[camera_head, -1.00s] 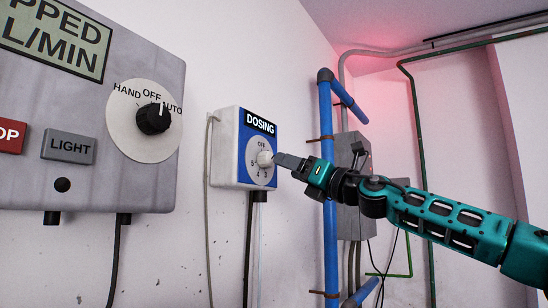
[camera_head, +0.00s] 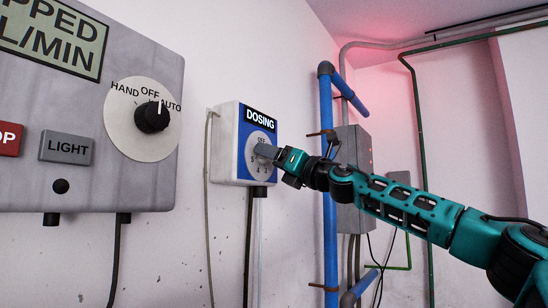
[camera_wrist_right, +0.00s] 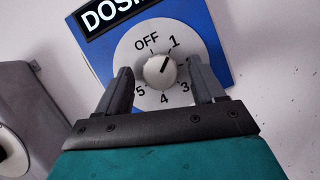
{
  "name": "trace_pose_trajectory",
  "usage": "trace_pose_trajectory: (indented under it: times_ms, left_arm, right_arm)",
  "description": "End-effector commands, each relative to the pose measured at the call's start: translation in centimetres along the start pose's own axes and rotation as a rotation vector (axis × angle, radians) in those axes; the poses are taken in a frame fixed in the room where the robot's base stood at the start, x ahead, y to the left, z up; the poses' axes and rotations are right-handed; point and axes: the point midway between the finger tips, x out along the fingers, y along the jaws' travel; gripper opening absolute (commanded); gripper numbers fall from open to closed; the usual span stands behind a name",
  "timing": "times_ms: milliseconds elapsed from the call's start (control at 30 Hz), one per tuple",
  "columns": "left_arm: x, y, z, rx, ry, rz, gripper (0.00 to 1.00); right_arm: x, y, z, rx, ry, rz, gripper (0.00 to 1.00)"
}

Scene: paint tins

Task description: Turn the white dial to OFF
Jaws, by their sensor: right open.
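The white dial (camera_wrist_right: 157,78) sits on a round grey scale plate on the blue face of the DOSING box (camera_head: 226,145). In the right wrist view its dark pointer mark leans up and right, toward the 1, with OFF to the left of that. My right gripper (camera_wrist_right: 161,68) is open, with one finger on each side of the dial; I cannot tell whether either touches it. In the head view the right gripper (camera_head: 266,152) is at the scale plate and mostly hides the dial. My left gripper is not in view.
A large grey panel (camera_head: 70,180) on the left carries a black HAND/OFF/AUTO knob (camera_head: 152,117), a LIGHT button (camera_head: 66,148) and a red button (camera_head: 9,139). A blue pipe (camera_head: 327,190) and a grey box (camera_head: 352,180) are to the right of the DOSING box.

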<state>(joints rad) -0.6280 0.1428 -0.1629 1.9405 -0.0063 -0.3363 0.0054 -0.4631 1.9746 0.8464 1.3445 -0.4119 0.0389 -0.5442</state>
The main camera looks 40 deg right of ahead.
Motion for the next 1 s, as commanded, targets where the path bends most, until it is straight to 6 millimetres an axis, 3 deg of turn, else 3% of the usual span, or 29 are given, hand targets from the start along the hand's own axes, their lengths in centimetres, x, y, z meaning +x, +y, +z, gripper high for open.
trace_pose_trajectory:
  times_ms: [333,900,1000]
  left_arm:
    - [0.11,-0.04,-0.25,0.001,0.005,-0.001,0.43]
    - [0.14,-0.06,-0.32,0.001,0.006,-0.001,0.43]
    - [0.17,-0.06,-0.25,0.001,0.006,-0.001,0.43]
  right_arm:
    - [0.14,0.00,-0.01,0.001,0.000,0.000,0.67]
    - [0.12,-0.03,0.01,0.001,-0.001,-0.001,0.13]
    - [0.10,-0.06,-0.03,0.000,-0.001,0.000,0.13]
